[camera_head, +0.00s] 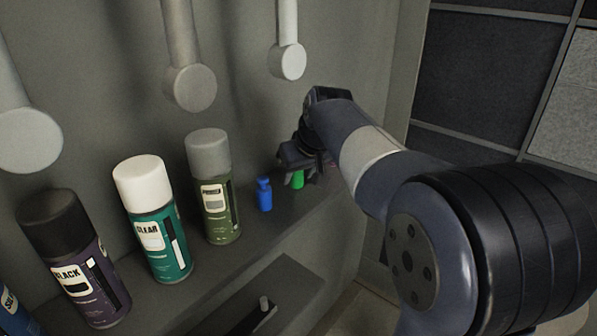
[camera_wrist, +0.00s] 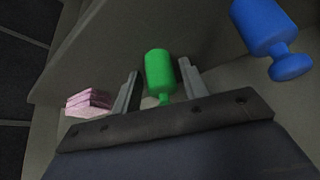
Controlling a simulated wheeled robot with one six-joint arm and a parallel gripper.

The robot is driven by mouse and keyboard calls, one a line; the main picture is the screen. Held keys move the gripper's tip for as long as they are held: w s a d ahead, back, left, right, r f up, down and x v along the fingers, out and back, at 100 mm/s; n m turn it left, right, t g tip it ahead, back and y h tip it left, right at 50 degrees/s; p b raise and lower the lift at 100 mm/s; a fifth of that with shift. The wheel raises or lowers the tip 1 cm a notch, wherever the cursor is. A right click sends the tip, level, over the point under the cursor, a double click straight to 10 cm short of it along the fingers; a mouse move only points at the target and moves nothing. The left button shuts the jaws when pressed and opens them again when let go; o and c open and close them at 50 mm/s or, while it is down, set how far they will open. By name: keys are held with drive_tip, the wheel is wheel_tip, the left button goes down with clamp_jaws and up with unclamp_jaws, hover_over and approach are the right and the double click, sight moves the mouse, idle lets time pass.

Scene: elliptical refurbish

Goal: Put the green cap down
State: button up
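The green cap (camera_head: 298,180) is a small bright green piece at the right end of the shelf, partly hidden by my gripper (camera_head: 297,162) in the head view. In the wrist view the green cap (camera_wrist: 160,72) lies between the two grey fingers of my gripper (camera_wrist: 160,80). A narrow gap shows on each side of it, so the fingers look open around it. Its narrow end points toward the gripper body. Whether its far end touches the shelf is hard to tell.
A blue piece of similar shape (camera_head: 264,194) stands on the shelf (camera_head: 290,212) just left of the green cap. Spray cans, the nearest olive green (camera_head: 215,190), stand further left. A pink block (camera_wrist: 88,101) is beside my gripper. Round-ended grey rods (camera_head: 288,62) hang above.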

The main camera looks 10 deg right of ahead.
drive_tip(key=shift+o, duration=0.7)
drive_tip(key=shift+r, duration=0.1)
drive_tip(key=shift+r, duration=0.25)
drive_tip(key=p+v, duration=0.1)
drive_tip(key=v, duration=1)
drive_tip(key=shift+s+r, duration=0.25)
drive_tip(key=shift+r, duration=0.05)
drive_tip(key=b+x, duration=0.1)
drive_tip(key=x, duration=1.1)
drive_tip(key=shift+f, duration=0.25)
drive_tip(key=shift+r, duration=2)
